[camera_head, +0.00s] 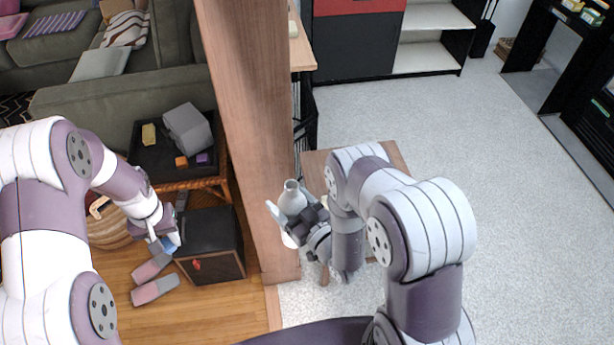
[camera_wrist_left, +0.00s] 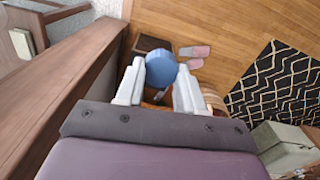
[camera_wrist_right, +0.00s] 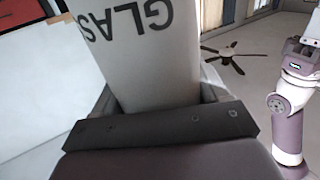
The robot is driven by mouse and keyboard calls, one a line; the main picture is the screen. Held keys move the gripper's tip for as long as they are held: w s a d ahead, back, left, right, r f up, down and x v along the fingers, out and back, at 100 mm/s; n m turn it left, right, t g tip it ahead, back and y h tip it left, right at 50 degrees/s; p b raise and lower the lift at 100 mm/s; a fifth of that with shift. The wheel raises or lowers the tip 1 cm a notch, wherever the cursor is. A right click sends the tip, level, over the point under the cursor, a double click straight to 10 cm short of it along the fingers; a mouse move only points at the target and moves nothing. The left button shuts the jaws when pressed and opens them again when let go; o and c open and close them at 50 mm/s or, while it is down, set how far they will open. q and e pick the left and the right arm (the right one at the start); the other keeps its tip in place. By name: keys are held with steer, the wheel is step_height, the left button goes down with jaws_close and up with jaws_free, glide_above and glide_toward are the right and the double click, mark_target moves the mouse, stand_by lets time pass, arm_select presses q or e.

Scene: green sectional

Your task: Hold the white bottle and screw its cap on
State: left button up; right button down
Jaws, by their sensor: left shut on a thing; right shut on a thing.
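A white bottle (camera_head: 292,199) is upright in the head view, its narrow open neck at the top. My right gripper (camera_head: 291,209) is shut around its body. In the right wrist view the bottle (camera_wrist_right: 150,50) fills the space between the fingers, with dark letters "GLAS" on it. A round blue cap (camera_wrist_left: 161,71) is between the fingertips of my left gripper (camera_wrist_left: 160,75), which is shut on it. In the head view this cap (camera_head: 168,245) is partly hidden by the left gripper. The cap is apart from the bottle, well to its left.
A wooden post (camera_head: 250,130) stands between my two grippers. A small wooden table (camera_head: 397,160) is behind the right arm. A black cabinet (camera_head: 212,243) and a tray table (camera_head: 150,165) are near the left gripper. Slippers (camera_head: 155,288) lie on the wood floor. Open floor is at right.

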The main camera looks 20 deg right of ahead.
steer(key=s+a+f+n+g+y, duration=0.2)
steer(key=a+n+y, duration=0.1)
steer(key=a, duration=0.3)
steer(key=shift+s+a+n+g+y, duration=0.2)
steer(key=shift+a+n+g+y, duration=0.15)
steer(key=shift+y, duration=0.55)
steer(key=shift+d, duration=0.1)
steer(key=d+m+t+h, duration=0.1)
steer(key=d, duration=0.1)
steer(key=w+d+m+h, duration=0.1)
steer(key=d+h, duration=0.1)
steer(key=w+d+m+t+h, duration=0.1)
steer(key=shift+d+f+m+t+h, duration=0.1)
steer(key=shift+d+m+t+h, duration=0.2)
steer(key=shift+d+t, duration=0.1)
steer(key=d+m+t+h, duration=0.1)
steer(key=d+m+h, duration=0.3)
steer(key=d+h, duration=0.3)
steer(key=shift+d, duration=0.95)
steer(key=shift+s+m, duration=0.1)
steer(key=shift+m, duration=0.15)
